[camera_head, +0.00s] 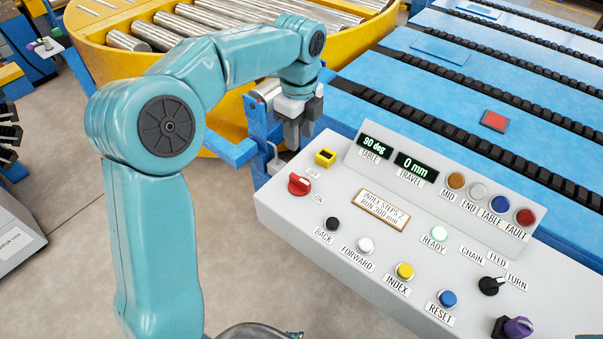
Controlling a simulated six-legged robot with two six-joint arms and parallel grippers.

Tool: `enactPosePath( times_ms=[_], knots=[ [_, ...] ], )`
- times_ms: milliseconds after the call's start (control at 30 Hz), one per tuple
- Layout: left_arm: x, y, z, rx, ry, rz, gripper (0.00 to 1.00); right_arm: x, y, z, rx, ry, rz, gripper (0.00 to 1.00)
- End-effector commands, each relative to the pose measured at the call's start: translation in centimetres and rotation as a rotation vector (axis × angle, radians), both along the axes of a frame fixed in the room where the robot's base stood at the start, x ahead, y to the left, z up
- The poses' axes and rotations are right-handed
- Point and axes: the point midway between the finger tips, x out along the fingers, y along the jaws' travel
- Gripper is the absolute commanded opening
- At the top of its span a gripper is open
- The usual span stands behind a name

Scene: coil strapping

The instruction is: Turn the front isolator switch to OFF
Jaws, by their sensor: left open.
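The red rotary isolator switch (299,184) is on the left end of the grey control console (285,217), between the labels OFF and ON. Its exact pointing direction is too small to tell. My left arm reaches in from the left and bends over the console's far left corner. My left gripper (291,142) points down, open, beyond the switch and apart from it. A yellow block with a dark slot (325,157) stands on the console close to the OFF label. My right gripper is not in view.
The console carries push buttons, a black selector (491,285), a purple knob (518,327) and displays reading 90 deg and 0 mm. A blue post (262,135) stands beside the gripper. Behind are a yellow roller turntable (90,25) and a blue chain conveyor (400,70).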

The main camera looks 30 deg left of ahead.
Motion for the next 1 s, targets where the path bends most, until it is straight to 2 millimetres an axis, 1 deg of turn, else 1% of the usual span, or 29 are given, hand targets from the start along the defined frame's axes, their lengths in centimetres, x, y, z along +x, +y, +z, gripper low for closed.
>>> enactPosePath(
  times_ms=[33, 300, 400, 533, 600, 733, 1000],
  knots=[
    [-0.2, 0.0, -1.2, -0.001, 0.005, 0.0, 0.41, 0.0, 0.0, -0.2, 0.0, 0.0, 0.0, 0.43],
    [-0.5, 0.1, -7.6, -0.001, 0.006, 0.001, 0.41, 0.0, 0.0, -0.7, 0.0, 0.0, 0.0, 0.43],
    [-0.4, 0.1, -9.9, -0.002, 0.005, 0.0, 0.41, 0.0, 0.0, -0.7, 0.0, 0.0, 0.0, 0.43],
    [-0.3, 0.1, -12.4, -0.001, 0.005, 0.0, 0.41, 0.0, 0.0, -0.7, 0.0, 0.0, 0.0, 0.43],
    [-0.2, 0.1, -13.3, -0.001, 0.003, 0.001, 0.41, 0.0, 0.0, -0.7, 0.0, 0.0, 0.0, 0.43],
    [-0.1, 0.1, -14.6, -0.001, 0.002, 0.001, 0.41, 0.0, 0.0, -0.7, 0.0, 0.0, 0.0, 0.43],
    [0.1, 0.1, -14.9, 0.0, 0.0, 0.001, 0.41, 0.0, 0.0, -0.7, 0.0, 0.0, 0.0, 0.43]
  ],
)
